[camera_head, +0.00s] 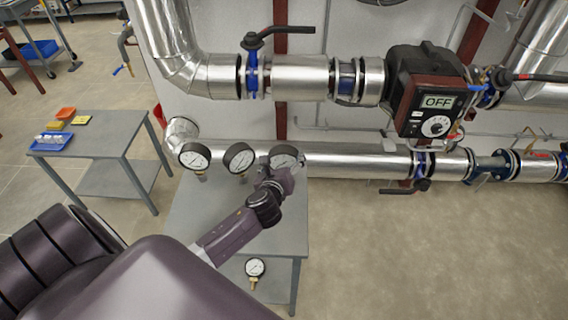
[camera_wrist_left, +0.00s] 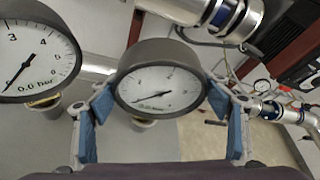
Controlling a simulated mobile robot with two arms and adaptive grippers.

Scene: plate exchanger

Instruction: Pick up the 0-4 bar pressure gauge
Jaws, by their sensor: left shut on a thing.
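My left gripper (camera_head: 276,176) is shut on a round, dark-rimmed pressure gauge (camera_head: 286,156), the rightmost of three in a row. In the left wrist view, the blue finger pads of the left gripper (camera_wrist_left: 160,115) flank this gauge (camera_wrist_left: 158,88). In the left wrist view, a neighbouring gauge (camera_wrist_left: 32,60) shows the numerals 3 and 4 and "bar". My right gripper is not in view.
The grey table (camera_head: 190,215) is under the gauges. A smaller gauge (camera_head: 255,267) is lower down, by its front edge. Silver pipes (camera_head: 340,160) run close behind. A pump reading OFF (camera_head: 438,102) is at upper right. A side table (camera_head: 95,135) with small trays is at left.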

